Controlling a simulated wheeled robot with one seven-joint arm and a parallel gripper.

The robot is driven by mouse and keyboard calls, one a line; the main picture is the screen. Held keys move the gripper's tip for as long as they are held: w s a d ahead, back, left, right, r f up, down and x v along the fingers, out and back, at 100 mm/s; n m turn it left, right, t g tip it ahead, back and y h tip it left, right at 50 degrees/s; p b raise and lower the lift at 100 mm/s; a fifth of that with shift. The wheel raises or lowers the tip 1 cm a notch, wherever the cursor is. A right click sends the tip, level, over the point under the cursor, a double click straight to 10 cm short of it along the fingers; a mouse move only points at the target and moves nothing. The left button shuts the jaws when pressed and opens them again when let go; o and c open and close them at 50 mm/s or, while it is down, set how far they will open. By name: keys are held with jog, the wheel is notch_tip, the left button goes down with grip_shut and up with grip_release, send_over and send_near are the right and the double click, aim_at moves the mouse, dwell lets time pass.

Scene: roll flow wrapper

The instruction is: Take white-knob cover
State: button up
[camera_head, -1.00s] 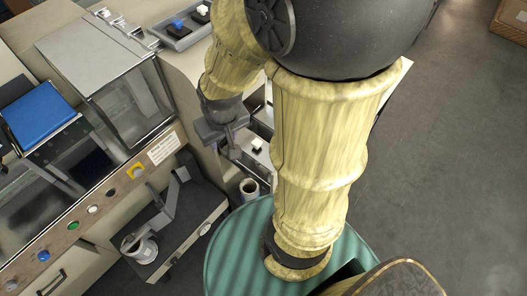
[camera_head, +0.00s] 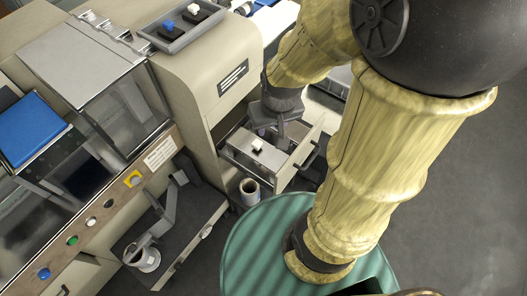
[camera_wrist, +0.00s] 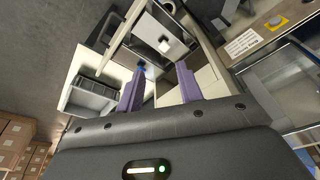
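A white knob (camera_head: 258,145) stands on a light grey cover plate (camera_head: 245,152) in the open drawer (camera_head: 298,163). The white knob also shows in the wrist view (camera_wrist: 164,46), ahead of the fingertips. My gripper (camera_head: 269,132) points down over the drawer, behind the knob in the head view. In the wrist view its two purple fingers (camera_wrist: 160,74) are apart with nothing held between them. A small dark blue thing (camera_wrist: 141,67) shows by the left finger. Another white knob (camera_head: 193,9) sits on a dark piece in the grey tray on the machine, beside a blue-knobbed one (camera_head: 168,25).
The beige machine housing (camera_head: 205,70) stands close left of my gripper. A roll (camera_head: 250,188) stands in front of the drawer, and another (camera_head: 146,258) sits on the lower shelf. A green striped round surface (camera_head: 250,240) is in front. Open floor lies to the right.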

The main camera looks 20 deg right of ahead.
jog(key=o, duration=0.5)
jog(key=shift+w+f, duration=0.15)
jog(key=o, duration=0.9)
jog(key=w+f+n+b, duration=0.2)
jog(key=w+f+b, duration=0.1)
jog(key=w+f, duration=0.1)
jog(key=shift+w+g+b, duration=0.35)
jog(key=shift+w+g, duration=0.05)
jog(key=n+g+b, duration=0.2)
jog(key=n+b, duration=0.3)
send_over(256, 141)
notch_tip(256, 141, down, 9)
jog(key=shift+r, duration=0.15)
notch_tip(256, 141, down, 12)
jog(key=shift+s+f+p, duration=0.1)
jog(key=shift+p, duration=0.35)
